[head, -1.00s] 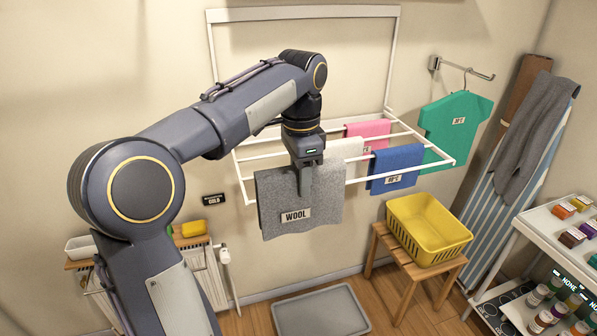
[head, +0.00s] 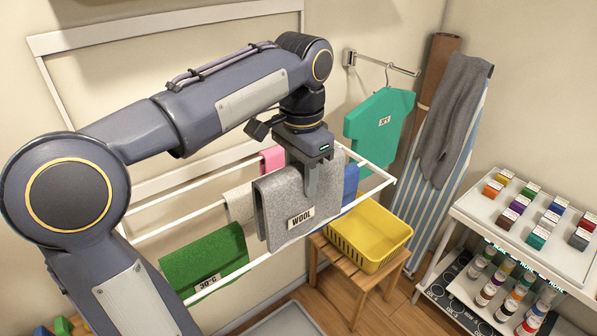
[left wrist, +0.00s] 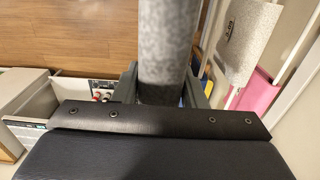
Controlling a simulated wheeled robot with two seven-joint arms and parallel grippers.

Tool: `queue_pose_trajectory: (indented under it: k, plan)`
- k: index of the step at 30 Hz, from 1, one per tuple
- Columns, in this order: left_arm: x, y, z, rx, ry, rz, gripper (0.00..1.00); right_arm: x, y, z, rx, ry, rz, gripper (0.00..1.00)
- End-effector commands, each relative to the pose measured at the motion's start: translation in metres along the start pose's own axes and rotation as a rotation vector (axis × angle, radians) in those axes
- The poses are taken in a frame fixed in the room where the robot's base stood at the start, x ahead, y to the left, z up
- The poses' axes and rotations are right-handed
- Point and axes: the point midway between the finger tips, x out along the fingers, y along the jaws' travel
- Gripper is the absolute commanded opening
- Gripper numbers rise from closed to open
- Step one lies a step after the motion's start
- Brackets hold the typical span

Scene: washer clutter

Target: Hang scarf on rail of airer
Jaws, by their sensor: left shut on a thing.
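The grey scarf (head: 275,205) with a WOOL label hangs folded from my left gripper (head: 312,190), which is shut on it. In the left wrist view the scarf (left wrist: 165,45) shows as a grey fold between the fingers. The white wall airer (head: 378,190) has several rails. The scarf hides part of its front rail; I cannot tell whether it touches or straddles that rail. A green cloth (head: 205,258) hangs left of the scarf. A pale cloth (head: 240,204), a pink cloth (head: 271,158) and a blue cloth (head: 350,184) are partly hidden behind it. My right gripper is not in view.
A yellow basket (head: 368,232) stands on a wooden stool (head: 345,277) below the airer's right end. A teal shirt (head: 378,128) hangs from a wall bar (head: 385,66). Another grey garment (head: 450,120) drapes over the ironing board. A white trolley (head: 510,222) stands at right.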

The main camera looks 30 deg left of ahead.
Motion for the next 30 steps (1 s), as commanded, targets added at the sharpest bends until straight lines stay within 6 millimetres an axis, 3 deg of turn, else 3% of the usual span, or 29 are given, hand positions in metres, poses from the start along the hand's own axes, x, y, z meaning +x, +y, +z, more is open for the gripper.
queue_pose_trajectory:
  k: [8,30]
  plan:
    - [0.008,0.000,0.000,0.001,0.000,0.000,0.15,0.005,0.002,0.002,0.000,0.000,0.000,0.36]
    - [0.067,-0.001,0.000,0.000,0.000,0.000,0.15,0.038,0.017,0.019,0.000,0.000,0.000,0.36]
